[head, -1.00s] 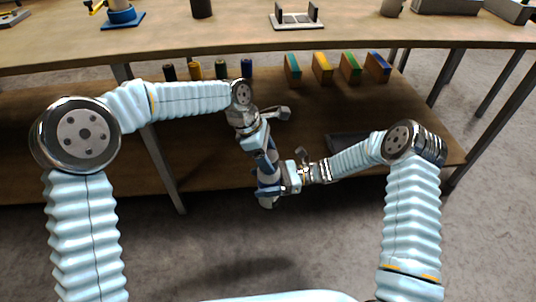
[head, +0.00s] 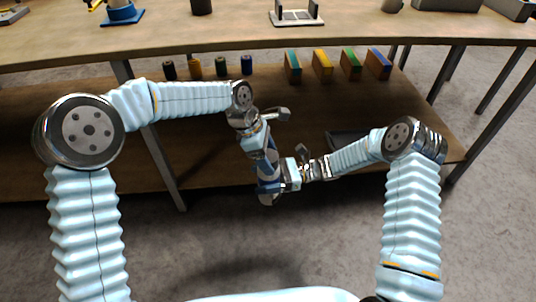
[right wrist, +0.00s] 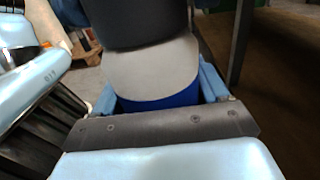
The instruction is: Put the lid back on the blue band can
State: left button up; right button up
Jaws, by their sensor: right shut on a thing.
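The blue band can is upright in my right gripper (head: 282,182), low in front of the lower shelf. In the right wrist view it shows a pale grey body (right wrist: 150,72) with a blue band (right wrist: 160,101) between the blue fingers. A dark grey lid (right wrist: 135,22) is at the can's top, with no clear gap visible; I cannot tell if it is fully seated. My left gripper (head: 266,155) is directly above, its blue fingers on both sides of the lid, and looks shut on it. In the head view the grippers hide most of can and lid.
On the lower shelf (head: 90,120) stand several small cans (head: 195,68) and several coloured upright boxes (head: 322,66). A dark flat tray (head: 345,138) lies behind my right forearm. The upper table (head: 200,30) edge runs above. The floor in front is clear.

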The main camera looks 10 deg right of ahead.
pick_arm(q)
jog(key=o, duration=0.3)
jog(key=shift+o, duration=0.2)
jog(key=v, duration=1.2)
jog(key=shift+f, duration=0.1)
